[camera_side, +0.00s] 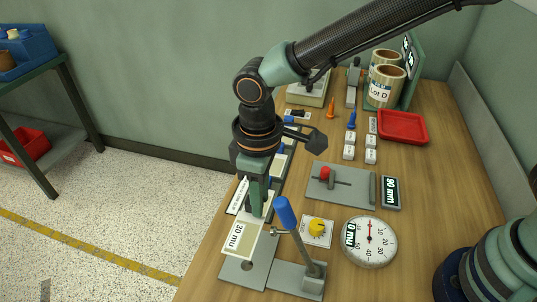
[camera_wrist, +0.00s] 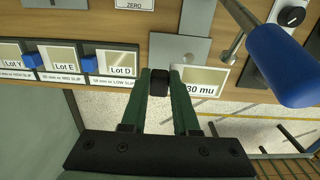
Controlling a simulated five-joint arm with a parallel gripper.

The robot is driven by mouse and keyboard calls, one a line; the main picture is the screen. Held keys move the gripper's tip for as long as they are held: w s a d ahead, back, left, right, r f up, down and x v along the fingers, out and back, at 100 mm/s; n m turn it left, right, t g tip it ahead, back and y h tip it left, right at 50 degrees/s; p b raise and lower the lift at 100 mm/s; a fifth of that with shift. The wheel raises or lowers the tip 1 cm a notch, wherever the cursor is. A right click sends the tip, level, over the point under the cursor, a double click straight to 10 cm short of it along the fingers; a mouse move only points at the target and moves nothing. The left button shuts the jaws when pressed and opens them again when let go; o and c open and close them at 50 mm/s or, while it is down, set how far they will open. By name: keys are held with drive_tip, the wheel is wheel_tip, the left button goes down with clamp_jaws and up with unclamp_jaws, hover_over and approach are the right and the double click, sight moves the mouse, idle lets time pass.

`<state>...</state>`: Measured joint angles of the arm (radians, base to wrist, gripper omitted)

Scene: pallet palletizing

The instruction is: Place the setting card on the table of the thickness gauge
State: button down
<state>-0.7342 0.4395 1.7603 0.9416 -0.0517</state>
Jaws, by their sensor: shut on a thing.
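The setting card (camera_side: 240,240), pale with a "30 mu" label, hangs at my gripper (camera_side: 257,208) in the side view. In the wrist view the card (camera_wrist: 203,80) lies just right of the fingertips of my gripper (camera_wrist: 159,84), which are closed on a small dark block that seems to be its grip. The thickness gauge has a blue-handled lever (camera_side: 286,213) and a grey base (camera_side: 296,279). The card is over the grey plate (camera_side: 250,276) left of the lever; I cannot tell whether it touches. The blue handle also shows in the wrist view (camera_wrist: 282,65).
A round dial (camera_side: 369,241) and a yellow knob (camera_side: 317,228) stand right of the lever. A sample rack (camera_wrist: 70,47) with lot labels and blue tabs lies beside my gripper. Farther back are a grey plate with a red knob (camera_side: 325,173) and a red tray (camera_side: 403,127).

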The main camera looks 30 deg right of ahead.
sight(262, 240)
wheel_tip(262, 240, down, 10)
drive_tip(key=shift+r, duration=0.15)
idle(0.3)
drive_tip(key=c, duration=0.7)
unclamp_jaws()
drive_tip(key=shift+o, duration=0.2)
